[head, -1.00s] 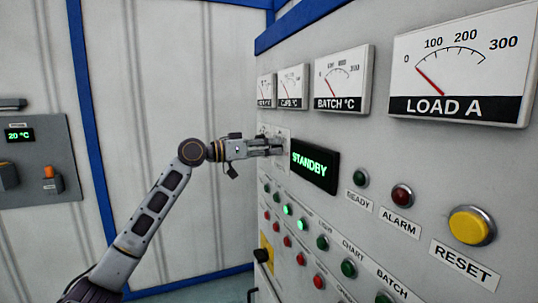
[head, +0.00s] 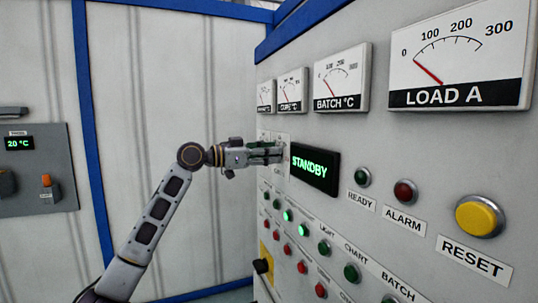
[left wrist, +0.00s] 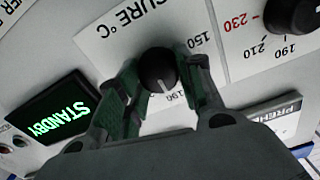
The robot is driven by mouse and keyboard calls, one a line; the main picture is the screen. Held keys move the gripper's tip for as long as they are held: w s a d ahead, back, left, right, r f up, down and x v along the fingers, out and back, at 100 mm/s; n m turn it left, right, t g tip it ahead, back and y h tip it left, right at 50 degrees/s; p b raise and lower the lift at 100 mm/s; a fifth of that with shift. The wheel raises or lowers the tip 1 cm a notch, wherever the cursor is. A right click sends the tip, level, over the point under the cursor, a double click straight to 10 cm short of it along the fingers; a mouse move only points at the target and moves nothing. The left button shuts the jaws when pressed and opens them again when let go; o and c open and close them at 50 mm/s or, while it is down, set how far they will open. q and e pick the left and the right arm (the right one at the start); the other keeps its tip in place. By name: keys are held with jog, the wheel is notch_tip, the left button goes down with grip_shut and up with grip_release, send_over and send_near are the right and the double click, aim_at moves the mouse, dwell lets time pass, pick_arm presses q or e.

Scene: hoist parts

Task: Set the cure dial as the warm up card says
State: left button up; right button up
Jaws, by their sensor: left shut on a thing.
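The cure dial (left wrist: 158,70) is a black round knob with a white line, on a white plate marked "CURE °C" (left wrist: 125,17) in the left wrist view. The white line points down in that picture, near a partly covered number that looks like 190; 150 shows to the right. My left gripper (left wrist: 152,85) is shut on the knob, one finger on each side, hiding part of the scale. In the head view my left gripper (head: 279,151) reaches the panel left of the STANDBY display (head: 315,168), and the knob is hidden. No warm up card is seen. My right gripper is out of view.
Another black knob (left wrist: 292,14) with red 230 and black 210 and 190 sits beside the cure plate. Meters stand above, including LOAD A (head: 460,55). Below are rows of green and red buttons and a yellow RESET button (head: 482,216). A grey wall box (head: 35,170) reads 20 °C.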

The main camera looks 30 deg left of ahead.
pick_arm(q)
jog(key=shift+f, duration=0.2)
jog(key=o, duration=1)
jog(key=shift+w+d, duration=0.1)
jog(key=shift+o, duration=0.2)
jog(key=shift+a+r, duration=0.1)
jog(key=shift+a, duration=0.1)
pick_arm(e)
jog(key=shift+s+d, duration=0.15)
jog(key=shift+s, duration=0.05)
pick_arm(q)
jog(key=v, duration=1.1)
jog(key=shift+s+a, duration=0.2)
jog(key=shift+s, duration=0.15)
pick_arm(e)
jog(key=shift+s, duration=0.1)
